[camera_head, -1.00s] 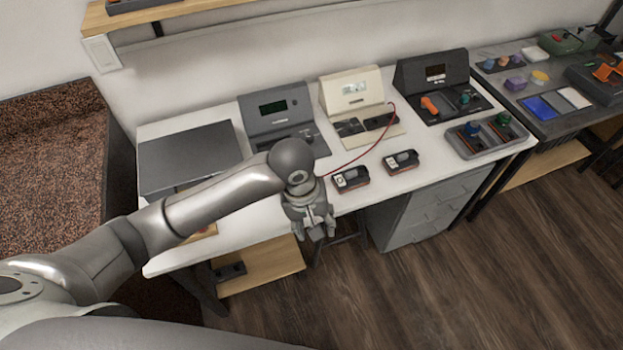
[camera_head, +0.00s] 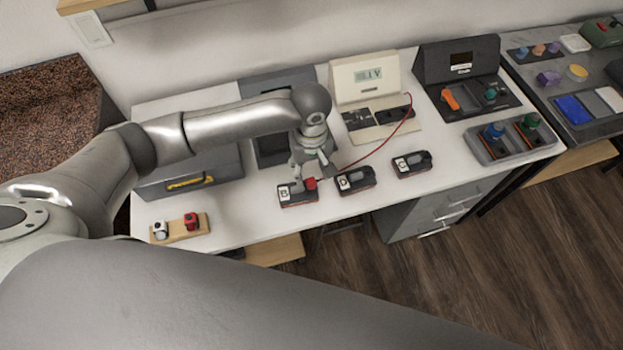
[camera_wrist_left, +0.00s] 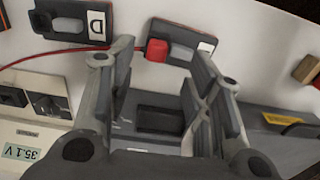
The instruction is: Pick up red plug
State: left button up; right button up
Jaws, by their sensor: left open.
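The red plug (camera_head: 311,184) sits at the right end of the black module marked B (camera_head: 297,195), on the white table. A red wire runs from it to the beige meter (camera_head: 366,84). My left gripper (camera_head: 311,172) points down just above the plug. In the left wrist view the red plug (camera_wrist_left: 157,50) shows between the spread fingertips of the open left gripper (camera_wrist_left: 161,58), with nothing held. I cannot tell whether a finger touches it. My right gripper is not in view.
Modules D (camera_head: 355,181) and C (camera_head: 411,164) lie to the right of B. A small wooden holder (camera_head: 180,228) with a white and a red piece stands front left. A grey case (camera_head: 188,178) lies behind it. The table's front edge is close to the modules.

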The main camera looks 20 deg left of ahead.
aim_at(311, 183)
pick_arm(q)
jog(key=shift+f, duration=0.4)
jog(key=shift+w+f, duration=0.1)
jog(key=shift+f, duration=0.2)
notch_tip(311, 183, down, 4)
jog(key=shift+w+f+p, duration=0.1)
jog(key=shift+f+p, duration=0.05)
jog(key=shift+p, duration=0.45)
jog(key=shift+f, duration=0.25)
jog(key=c, duration=0.8)
jog(key=shift+c, duration=0.9)
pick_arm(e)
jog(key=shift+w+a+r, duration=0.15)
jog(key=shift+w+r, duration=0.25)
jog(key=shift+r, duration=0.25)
